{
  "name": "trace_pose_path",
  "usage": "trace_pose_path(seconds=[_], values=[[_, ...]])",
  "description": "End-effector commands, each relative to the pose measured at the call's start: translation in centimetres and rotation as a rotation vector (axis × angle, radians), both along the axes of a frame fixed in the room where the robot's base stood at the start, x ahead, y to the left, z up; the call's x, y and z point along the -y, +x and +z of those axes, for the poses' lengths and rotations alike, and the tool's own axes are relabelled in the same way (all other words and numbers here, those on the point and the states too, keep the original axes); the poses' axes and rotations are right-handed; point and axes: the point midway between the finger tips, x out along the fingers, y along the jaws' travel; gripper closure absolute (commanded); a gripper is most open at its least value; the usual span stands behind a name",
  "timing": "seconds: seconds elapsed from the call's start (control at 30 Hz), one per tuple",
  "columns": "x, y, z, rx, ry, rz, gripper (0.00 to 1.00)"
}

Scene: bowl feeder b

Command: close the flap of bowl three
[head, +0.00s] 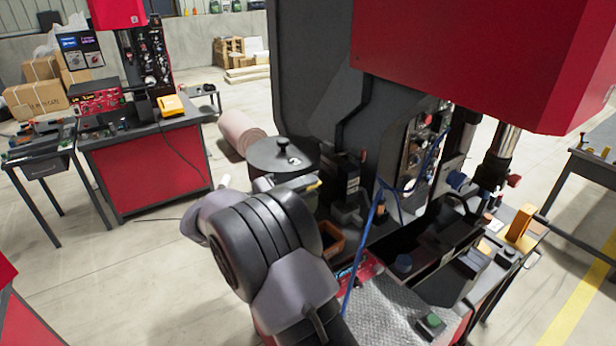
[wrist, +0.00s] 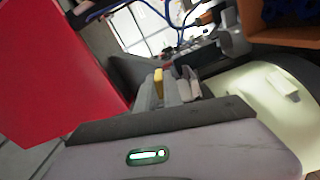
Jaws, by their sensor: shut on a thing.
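A round grey lid-like disc (head: 282,154) with a black knob shows in the head view, just beyond my arm. I cannot tell whether it belongs to bowl three. In the wrist view a pale rounded surface (wrist: 250,110) with a small pale block on it lies right of my gripper. My gripper (wrist: 172,88) shows in the wrist view with its fingers close together on a small yellow piece (wrist: 158,80). I cannot tell whether this piece is part of the flap. My arm hides much of the bowl area in the head view.
A large red-and-black machine (head: 470,60) stands close on the right. An orange-brown bin (head: 332,240) is beside my arm; an orange wall (wrist: 275,40) shows at upper right in the wrist view. A blue cable (head: 362,250) hangs nearby. Open floor lies left.

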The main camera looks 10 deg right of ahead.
Motion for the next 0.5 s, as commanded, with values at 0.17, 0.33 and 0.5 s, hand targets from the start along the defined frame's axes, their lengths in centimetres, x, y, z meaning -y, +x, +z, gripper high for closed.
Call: trace_pose_path(seconds=[0.17,0.33,0.5], values=[[-0.16,0.37,0.26,-0.096,-0.040,-0.001,1.00],[-0.27,0.64,0.14,-0.159,-0.066,-0.001,1.00],[-0.33,0.79,0.07,-0.193,-0.080,-0.001,1.00]])
